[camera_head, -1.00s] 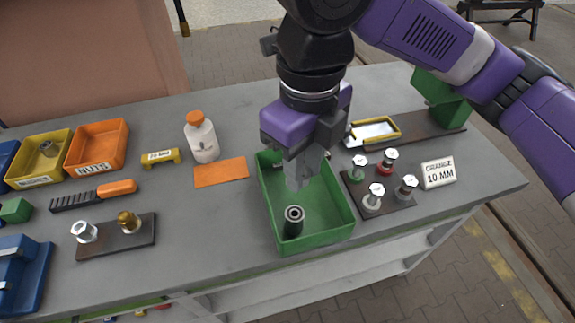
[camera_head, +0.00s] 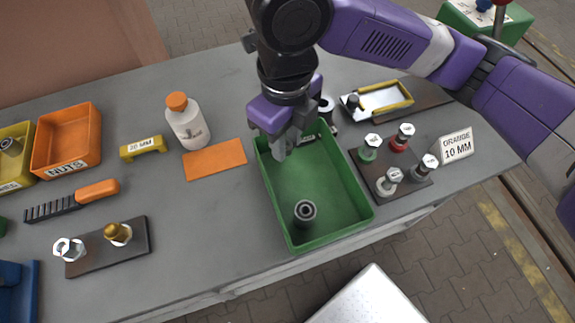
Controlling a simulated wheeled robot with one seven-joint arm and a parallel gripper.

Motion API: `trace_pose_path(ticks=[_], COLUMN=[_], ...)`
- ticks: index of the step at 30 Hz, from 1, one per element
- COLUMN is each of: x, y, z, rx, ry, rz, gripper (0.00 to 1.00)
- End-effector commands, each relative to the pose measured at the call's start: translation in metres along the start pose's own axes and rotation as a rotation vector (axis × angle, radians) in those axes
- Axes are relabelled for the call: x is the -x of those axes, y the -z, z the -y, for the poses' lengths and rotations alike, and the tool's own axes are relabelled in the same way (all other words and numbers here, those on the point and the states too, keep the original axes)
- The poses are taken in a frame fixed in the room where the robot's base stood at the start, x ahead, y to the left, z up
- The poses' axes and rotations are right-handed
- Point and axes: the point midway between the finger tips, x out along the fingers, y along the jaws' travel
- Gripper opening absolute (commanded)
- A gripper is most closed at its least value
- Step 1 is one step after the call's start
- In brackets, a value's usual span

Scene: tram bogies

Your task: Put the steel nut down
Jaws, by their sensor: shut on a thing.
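My gripper (camera_head: 284,150) points down over the back left part of the green tray (camera_head: 335,232). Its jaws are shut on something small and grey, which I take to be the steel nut. The fingers hide most of it, and its outline is not clear. I cannot tell whether it is clear of the tray floor. The orange bin (camera_head: 66,166) labelled NUTS stands at the left.
A dark socket (camera_head: 305,213) stands in the tray's front. A bolt block (camera_head: 388,170) and an ORANGE 10 MM sign (camera_head: 457,146) are at right.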

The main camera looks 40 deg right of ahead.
Motion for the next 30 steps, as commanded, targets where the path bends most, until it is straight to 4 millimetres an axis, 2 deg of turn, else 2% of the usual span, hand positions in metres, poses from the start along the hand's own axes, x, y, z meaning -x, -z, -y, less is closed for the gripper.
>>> trace_pose_path(ticks=[3, 6, 13, 19, 23, 30], x=[-0.027, -0.043, -0.061, -0.09, -0.098, -0.099], y=[0.001, 0.001, 0.0, 0.0, 0.0, 0.0], z=[0.001, 0.001, 0.001, 0.001, 0.001, 0.001], rx=[-0.003, -0.002, -0.001, -0.002, -0.001, 0.0], ry=[-0.001, 0.001, 0.001, 0.0, 0.002, 0.002], rz=[-0.002, -0.002, 0.0, -0.001, 0.0, 0.001], gripper=[0.0, 0.0, 0.0, 0.0, 0.0, 0.0])
